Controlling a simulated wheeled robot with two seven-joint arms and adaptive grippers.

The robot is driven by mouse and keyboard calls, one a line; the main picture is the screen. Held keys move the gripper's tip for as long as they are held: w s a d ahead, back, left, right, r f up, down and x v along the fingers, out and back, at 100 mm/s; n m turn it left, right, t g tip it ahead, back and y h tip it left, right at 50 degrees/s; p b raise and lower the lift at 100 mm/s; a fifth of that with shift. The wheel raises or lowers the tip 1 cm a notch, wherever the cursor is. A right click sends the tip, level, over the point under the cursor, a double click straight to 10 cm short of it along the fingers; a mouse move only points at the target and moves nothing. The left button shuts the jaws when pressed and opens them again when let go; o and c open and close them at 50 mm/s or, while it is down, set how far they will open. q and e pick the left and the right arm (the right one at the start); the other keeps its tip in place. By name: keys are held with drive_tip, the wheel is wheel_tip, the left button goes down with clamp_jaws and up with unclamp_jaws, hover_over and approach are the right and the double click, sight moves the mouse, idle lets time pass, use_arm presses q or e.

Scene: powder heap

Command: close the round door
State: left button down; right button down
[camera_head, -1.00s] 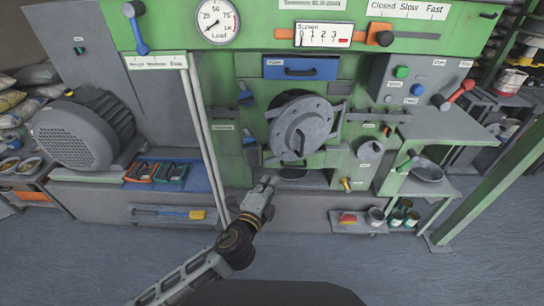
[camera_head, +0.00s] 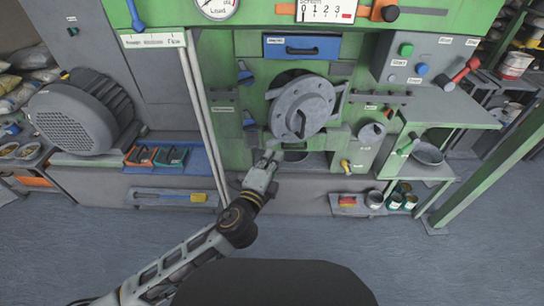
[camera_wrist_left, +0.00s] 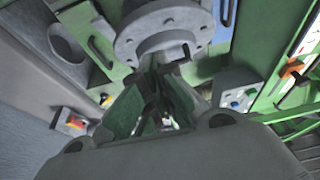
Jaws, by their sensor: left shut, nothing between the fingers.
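The round door (camera_head: 302,108) is a grey bolted disc with a small dark handle on the front of the green machine. It stands out at an angle, and a dark opening shows behind its upper left edge. In the left wrist view the door (camera_wrist_left: 165,32) fills the upper middle, its handle at the right. My left gripper (camera_head: 270,157) is shut and empty, just below and left of the door; I cannot tell whether it touches it. In the left wrist view the fingers (camera_wrist_left: 158,98) lie below the door's rim. My right gripper is not in view.
A blue drawer (camera_head: 300,47) sits above the door. A grey round port (camera_head: 371,132) and a yellow-handled valve (camera_head: 346,166) are at its lower right. A grey side shelf (camera_head: 445,115) juts out at right. Open floor (camera_head: 400,260) lies in front.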

use_arm(q)
drive_tip(key=shift+x, duration=2.3)
approach(281, 122)
drive_tip(key=shift+w+d, duration=1.3)
drive_tip(key=shift+w, duration=0.2)
drive_tip(key=shift+w+a+f, duration=0.1)
drive_tip(key=shift+w+a, duration=0.25)
drive_tip(key=shift+w, duration=0.45)
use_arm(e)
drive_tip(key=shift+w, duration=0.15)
use_arm(q)
drive_tip(key=shift+a, duration=0.1)
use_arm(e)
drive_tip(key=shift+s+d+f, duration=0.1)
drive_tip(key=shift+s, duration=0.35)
use_arm(q)
drive_tip(key=shift+w, duration=0.1)
